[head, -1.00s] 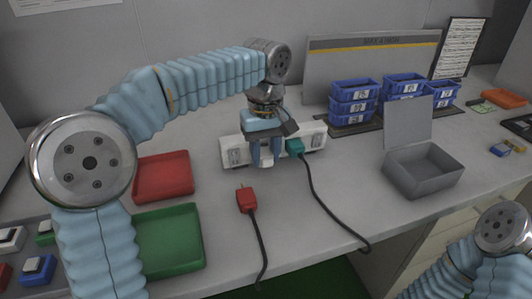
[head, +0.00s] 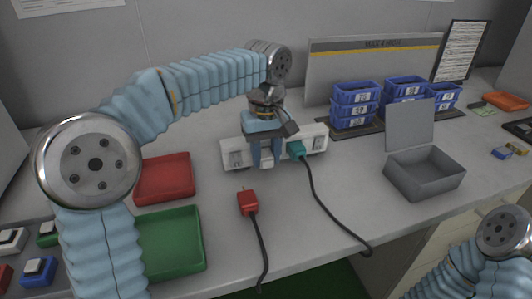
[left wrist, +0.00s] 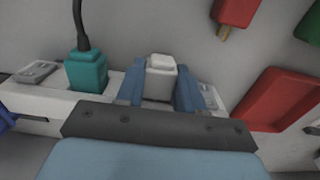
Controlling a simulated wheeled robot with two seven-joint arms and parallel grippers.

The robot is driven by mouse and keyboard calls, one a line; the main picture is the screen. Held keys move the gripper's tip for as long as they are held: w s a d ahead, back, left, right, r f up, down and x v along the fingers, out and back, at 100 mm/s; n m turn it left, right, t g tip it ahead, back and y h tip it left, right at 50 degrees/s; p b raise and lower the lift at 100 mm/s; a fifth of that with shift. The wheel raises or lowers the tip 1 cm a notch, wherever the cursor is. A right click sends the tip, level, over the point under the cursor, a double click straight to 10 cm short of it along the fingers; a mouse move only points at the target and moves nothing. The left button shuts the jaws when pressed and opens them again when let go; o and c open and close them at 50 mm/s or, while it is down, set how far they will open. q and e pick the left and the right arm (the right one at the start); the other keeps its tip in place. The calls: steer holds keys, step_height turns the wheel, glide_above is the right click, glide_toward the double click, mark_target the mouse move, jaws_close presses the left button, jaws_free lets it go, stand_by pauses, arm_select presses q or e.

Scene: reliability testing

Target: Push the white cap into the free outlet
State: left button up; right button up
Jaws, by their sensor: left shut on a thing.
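My left gripper (head: 266,158) is shut on the white cap (left wrist: 161,63), with a blue finger on each side of it. The cap also shows in the head view (head: 267,160), at the front of the white power strip (head: 236,154). A teal plug (head: 297,149) with a black cord sits in the strip, right of the gripper. The outlet behind the cap is hidden, so I cannot tell whether the cap is in it. My right gripper is out of view.
A red plug (head: 248,202) with a black cord lies in front of the strip. A red tray (head: 165,196) and a green tray (head: 203,270) are at left. A grey open box (head: 424,179) and stacked blue bins (head: 354,105) are at right.

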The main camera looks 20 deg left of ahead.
arm_select(q)
steer(key=shift+w+a, duration=0.25)
steer(key=shift+w, duration=0.15)
stand_by(0.5)
steer(key=o, duration=1.1)
steer(key=shift+o, duration=0.2)
